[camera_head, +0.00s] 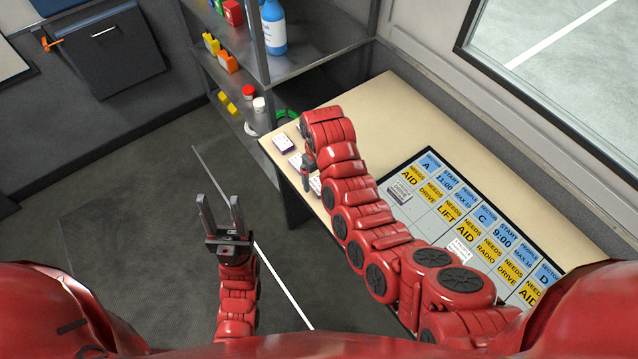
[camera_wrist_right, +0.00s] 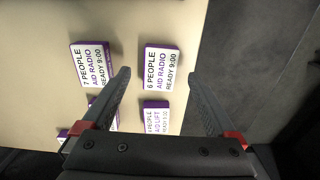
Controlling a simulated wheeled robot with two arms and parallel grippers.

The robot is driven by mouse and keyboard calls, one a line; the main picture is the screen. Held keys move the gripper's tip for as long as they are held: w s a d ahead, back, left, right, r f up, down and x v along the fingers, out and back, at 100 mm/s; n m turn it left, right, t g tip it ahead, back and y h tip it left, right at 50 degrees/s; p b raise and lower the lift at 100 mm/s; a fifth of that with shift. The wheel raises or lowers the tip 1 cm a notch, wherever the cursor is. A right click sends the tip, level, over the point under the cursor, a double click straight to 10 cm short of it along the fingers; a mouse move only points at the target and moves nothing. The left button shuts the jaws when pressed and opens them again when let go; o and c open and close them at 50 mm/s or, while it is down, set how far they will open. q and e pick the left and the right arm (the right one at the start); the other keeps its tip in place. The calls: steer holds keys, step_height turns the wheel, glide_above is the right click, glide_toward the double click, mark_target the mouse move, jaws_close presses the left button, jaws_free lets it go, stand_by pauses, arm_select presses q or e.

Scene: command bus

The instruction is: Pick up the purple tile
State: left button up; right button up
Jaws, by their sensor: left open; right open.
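Several white tiles with purple edges lie on the beige table (camera_head: 375,110) near its left end. In the right wrist view, one reading "6 PEOPLE AID RADIO READY 9:00" (camera_wrist_right: 162,70) shows between the fingertips of my open, empty right gripper (camera_wrist_right: 161,76). A "7 PEOPLE" tile (camera_wrist_right: 90,63) lies left of it. An "AID LIFT" tile (camera_wrist_right: 156,118) lies nearer the palm; others are partly hidden behind the left finger. My left gripper (camera_head: 222,205) is open and empty over the floor, away from the table.
A board (camera_head: 417,213) with blue and yellow labels lies on the table, partly under my right arm, with white tiles (camera_head: 399,192) on it. A metal shelf (camera_head: 320,62) with bottles stands behind the table. The table edge runs close beside the tiles.

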mark_target(319, 186)
steer(key=shift+f+p, duration=0.3)
steer(key=shift+f, duration=1.05)
steer(key=shift+c, duration=0.3)
jaws_close()
